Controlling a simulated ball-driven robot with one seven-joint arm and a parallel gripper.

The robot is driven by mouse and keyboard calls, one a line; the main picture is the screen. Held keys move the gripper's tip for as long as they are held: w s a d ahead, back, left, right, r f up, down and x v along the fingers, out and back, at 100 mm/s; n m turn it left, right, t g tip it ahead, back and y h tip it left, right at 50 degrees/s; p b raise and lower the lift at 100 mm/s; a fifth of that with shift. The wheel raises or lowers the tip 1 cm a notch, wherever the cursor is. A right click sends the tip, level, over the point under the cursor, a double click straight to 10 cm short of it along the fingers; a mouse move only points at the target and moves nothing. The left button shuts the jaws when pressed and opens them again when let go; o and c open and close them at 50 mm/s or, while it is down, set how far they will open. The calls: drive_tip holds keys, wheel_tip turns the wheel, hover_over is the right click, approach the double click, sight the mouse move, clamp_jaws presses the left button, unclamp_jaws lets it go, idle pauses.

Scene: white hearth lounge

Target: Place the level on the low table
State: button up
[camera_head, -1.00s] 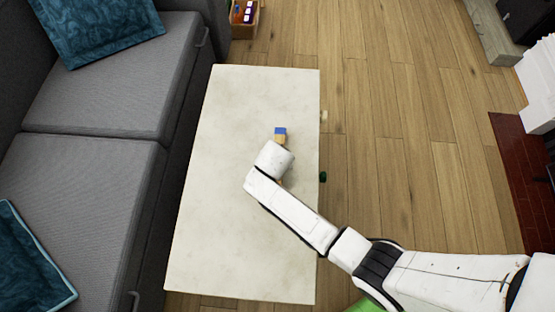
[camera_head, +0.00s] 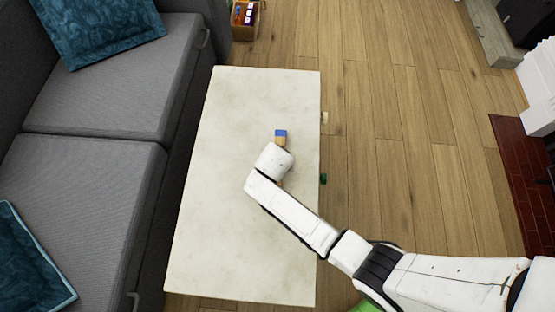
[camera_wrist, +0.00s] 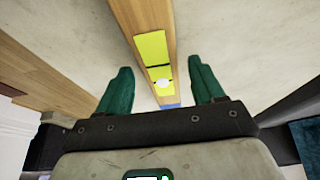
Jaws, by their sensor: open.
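The level is a wooden bar with a blue end (camera_head: 281,134) and lies on the pale low table (camera_head: 225,235). My wrist covers most of it in the head view. In the wrist view the level (camera_wrist: 148,18) shows its wooden sides, yellow windows and a round white spot. My gripper (camera_wrist: 159,70) is open above the table, with one dark green finger on each side of the level. Clear gaps show between the fingers and the bar. Whether the level touches the palm is hidden.
A grey sofa (camera_head: 90,185) with teal cushions stands left of the table. A small green thing (camera_head: 323,178) and a beige one (camera_head: 324,117) show beside its right edge. A wooden box (camera_head: 246,20) stands beyond the table. Wood floor (camera_head: 400,150) is clear on the right.

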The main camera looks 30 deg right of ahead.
drive_tip(key=p+v, duration=0.3)
drive_tip(key=v, duration=0.9)
drive_tip(key=s+d+r+n+g+y, duration=0.1)
drive_tip(key=s+d+r+n, duration=0.2)
drive_tip(key=s, duration=0.6)
drive_tip(key=s+d+r+n+g+y, duration=0.1)
drive_tip(key=s+d+r+n, duration=0.2)
drive_tip(key=s, duration=0.7)
drive_tip(key=d+r, duration=0.2)
drive_tip(key=d, duration=0.2)
drive_tip(key=shift+s+d+r+n+g, duration=0.2)
drive_tip(key=shift+d+n+g, duration=0.1)
drive_tip(key=shift+n, duration=0.1)
